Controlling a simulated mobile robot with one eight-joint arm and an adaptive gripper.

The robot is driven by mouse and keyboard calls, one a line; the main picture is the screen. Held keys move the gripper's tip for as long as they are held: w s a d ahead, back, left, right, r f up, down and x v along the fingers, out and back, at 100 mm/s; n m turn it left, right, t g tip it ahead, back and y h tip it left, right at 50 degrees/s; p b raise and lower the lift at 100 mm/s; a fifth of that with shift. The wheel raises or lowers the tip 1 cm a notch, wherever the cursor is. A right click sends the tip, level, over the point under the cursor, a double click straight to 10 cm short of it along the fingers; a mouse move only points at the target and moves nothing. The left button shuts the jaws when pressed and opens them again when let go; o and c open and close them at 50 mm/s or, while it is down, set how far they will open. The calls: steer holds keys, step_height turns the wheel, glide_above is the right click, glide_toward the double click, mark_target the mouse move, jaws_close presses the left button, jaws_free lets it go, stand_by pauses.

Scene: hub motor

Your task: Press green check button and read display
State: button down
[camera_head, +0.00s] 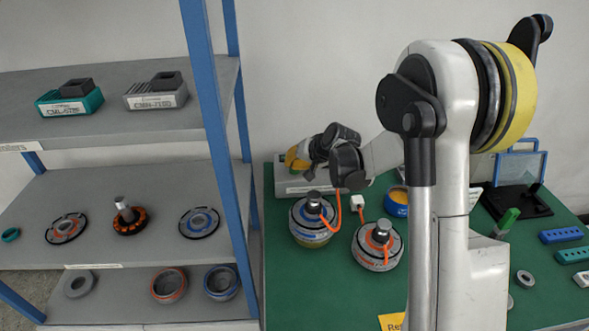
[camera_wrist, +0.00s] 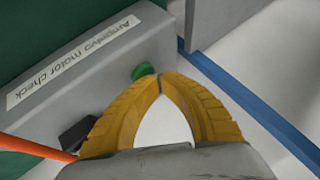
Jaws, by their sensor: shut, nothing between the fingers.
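A grey motor check box (camera_head: 292,187) stands at the back left of the green table, partly hidden behind my arm. In the wrist view the box (camera_wrist: 105,75) shows a label reading roughly "motor check" and a round green button (camera_wrist: 143,71) near its edge. My gripper (camera_wrist: 161,80) has its yellow fingertips together right beside the button. I cannot tell whether they touch it. In the head view my gripper (camera_head: 296,160) is over the box. I see no readable display in either view.
Two hub motors (camera_head: 314,232) (camera_head: 379,262) with orange cables stand in front of the box. An orange cable (camera_wrist: 35,147) and a black part (camera_wrist: 76,134) are close to my gripper. A blue-framed shelf (camera_head: 205,90) with motor parts is at the left.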

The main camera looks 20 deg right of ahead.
steer(key=shift+r+p, duration=0.65)
steer(key=shift+r, duration=0.25)
steer(key=shift+r+p, duration=1.65)
steer(key=shift+r, duration=0.85)
